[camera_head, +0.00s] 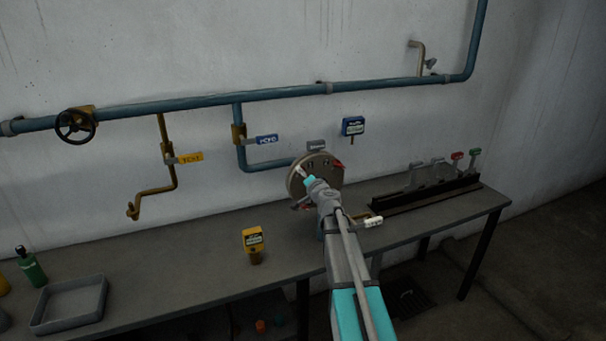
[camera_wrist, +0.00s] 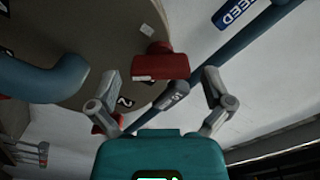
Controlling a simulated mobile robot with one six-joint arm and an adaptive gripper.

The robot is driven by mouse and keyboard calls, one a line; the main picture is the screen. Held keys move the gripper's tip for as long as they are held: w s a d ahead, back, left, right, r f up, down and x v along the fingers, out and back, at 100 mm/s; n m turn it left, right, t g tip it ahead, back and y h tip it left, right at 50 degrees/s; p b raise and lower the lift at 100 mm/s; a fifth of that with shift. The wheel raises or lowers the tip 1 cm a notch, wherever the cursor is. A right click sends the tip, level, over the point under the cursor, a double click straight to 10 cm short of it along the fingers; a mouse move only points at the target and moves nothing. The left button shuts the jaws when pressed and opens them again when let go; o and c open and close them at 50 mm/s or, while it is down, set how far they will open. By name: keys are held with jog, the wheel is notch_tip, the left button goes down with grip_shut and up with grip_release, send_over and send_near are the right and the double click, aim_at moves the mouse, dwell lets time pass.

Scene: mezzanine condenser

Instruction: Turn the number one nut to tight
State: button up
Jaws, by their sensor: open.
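A round grey-brown flange plate (camera_head: 326,163) stands on the bench at the end of the blue pipe. Red nuts with handles sit around it; one red nut (camera_head: 338,163) shows at its right side. In the wrist view a red nut (camera_wrist: 160,62) lies just ahead of and between my spread fingers, apart from both. Another red nut (camera_wrist: 104,124) is partly hidden behind the left finger, near a small plate that seems to read 2 (camera_wrist: 124,102). I cannot tell which nut is number one. My gripper (camera_wrist: 161,80) is open and empty; in the head view it (camera_head: 302,174) is in front of the flange.
A blue pipe (camera_head: 254,166) with a blue FEED tag (camera_head: 267,139) joins the flange. A yellow device (camera_head: 253,245) and a grey tray (camera_head: 70,304) stand left on the bench. A black rack of levers (camera_head: 425,190) is at right.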

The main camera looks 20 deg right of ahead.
jog(key=shift+w, duration=0.9)
jog(key=c, duration=1)
jog(key=shift+m, duration=0.5)
jog(key=m, duration=1.2)
jog(key=shift+m, duration=0.4)
